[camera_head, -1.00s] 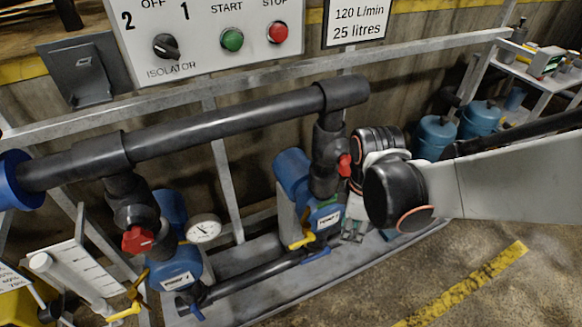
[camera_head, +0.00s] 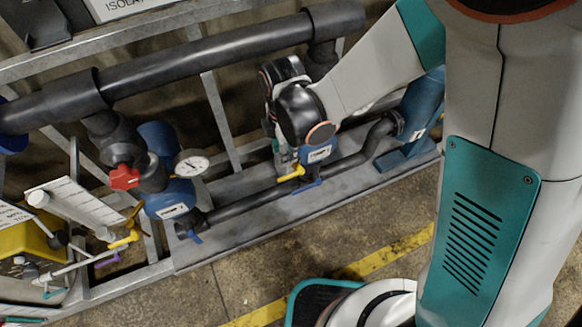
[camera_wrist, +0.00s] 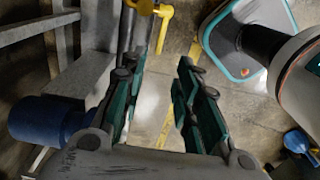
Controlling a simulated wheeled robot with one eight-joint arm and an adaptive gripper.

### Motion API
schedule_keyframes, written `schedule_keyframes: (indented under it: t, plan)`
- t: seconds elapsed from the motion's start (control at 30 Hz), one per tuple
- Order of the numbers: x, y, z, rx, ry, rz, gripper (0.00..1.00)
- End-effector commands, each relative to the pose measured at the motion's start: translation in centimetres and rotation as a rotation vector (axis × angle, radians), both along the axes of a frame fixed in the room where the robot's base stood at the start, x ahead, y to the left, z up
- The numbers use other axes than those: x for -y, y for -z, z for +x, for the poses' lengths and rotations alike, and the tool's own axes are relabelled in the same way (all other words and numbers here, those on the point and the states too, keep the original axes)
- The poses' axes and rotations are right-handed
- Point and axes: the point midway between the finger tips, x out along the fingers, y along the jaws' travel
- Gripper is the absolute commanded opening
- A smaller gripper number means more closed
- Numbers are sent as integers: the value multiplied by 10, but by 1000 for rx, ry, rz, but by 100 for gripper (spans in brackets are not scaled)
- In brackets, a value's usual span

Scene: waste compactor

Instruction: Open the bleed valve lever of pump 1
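The pump with a label that seems to read pump 1 (camera_head: 320,153) is blue and stands right of centre in the head view, partly hidden by my arm. A yellow lever (camera_head: 291,174) sticks out at its lower front, above a blue lever (camera_head: 303,187). My gripper (camera_wrist: 158,78) is open, with nothing between its fingers in the wrist view. In the head view it is mostly hidden behind my wrist, beside the pump. In the wrist view a yellow lever (camera_wrist: 163,25) shows ahead, near the left fingertips and apart from the gap.
A second blue pump (camera_head: 172,200) with a red valve handle (camera_head: 124,177) and a gauge (camera_head: 191,163) stands to the left. A thick dark pipe (camera_head: 200,65) runs above the pumps. Concrete floor with a yellow line (camera_head: 390,255) lies in front.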

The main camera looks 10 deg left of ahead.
Motion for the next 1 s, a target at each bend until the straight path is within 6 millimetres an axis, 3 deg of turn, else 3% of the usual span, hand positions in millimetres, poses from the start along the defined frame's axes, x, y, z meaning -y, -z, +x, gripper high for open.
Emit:
schedule_keyframes:
  t: [0.6, 0.8, 1.0]
  plan:
    - [1, 112, 0, 0, 3, 0, 29]
    - [1, 128, 0, 0, 3, 0, 29]
    - [1, 130, 0, 0, 3, 0, 29]
